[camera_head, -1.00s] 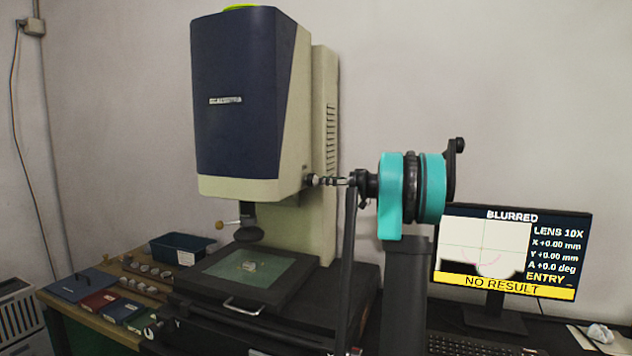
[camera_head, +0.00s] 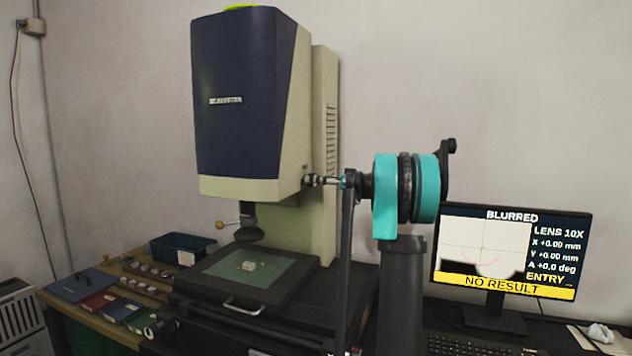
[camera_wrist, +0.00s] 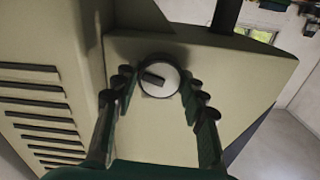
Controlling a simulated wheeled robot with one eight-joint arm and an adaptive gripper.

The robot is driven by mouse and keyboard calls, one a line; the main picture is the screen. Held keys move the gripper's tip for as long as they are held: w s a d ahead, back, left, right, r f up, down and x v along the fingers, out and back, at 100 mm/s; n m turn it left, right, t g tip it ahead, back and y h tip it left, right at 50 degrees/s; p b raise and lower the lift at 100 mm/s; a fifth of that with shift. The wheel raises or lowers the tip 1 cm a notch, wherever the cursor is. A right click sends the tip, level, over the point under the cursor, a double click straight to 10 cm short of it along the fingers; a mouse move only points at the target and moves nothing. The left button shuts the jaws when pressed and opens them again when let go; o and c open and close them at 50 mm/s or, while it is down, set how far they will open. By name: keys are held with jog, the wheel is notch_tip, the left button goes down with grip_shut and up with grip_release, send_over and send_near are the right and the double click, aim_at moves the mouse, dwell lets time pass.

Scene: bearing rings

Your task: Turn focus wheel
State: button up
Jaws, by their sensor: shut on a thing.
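The focus wheel (camera_wrist: 158,79) is a round pale knob with a dark rim and a dark bar on its face, on the side of the measuring machine's head. In the wrist view, my gripper (camera_wrist: 157,85) has one finger on each side of it, with the fingertips at its rim. In the head view, my gripper (camera_head: 324,181) reaches the right side of the machine head (camera_head: 243,189); the wheel is small and mostly hidden there. The screen (camera_head: 510,249) reads BLURRED, LENS 10X and NO RESULT.
Below the head, a small pale part (camera_head: 249,266) sits on the green stage glass (camera_head: 225,265). A blue bin (camera_head: 183,249) and several small boxes stand on the bench at left. A keyboard (camera_head: 470,345) lies in front of the screen.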

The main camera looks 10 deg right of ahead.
jog(key=shift+m, duration=1.8)
jog(key=shift+c, duration=0.4)
jog(key=o, duration=1.2)
jog(key=shift+c, duration=0.2)
jog(key=shift+d, duration=0.1)
jog(key=v, duration=1.2)
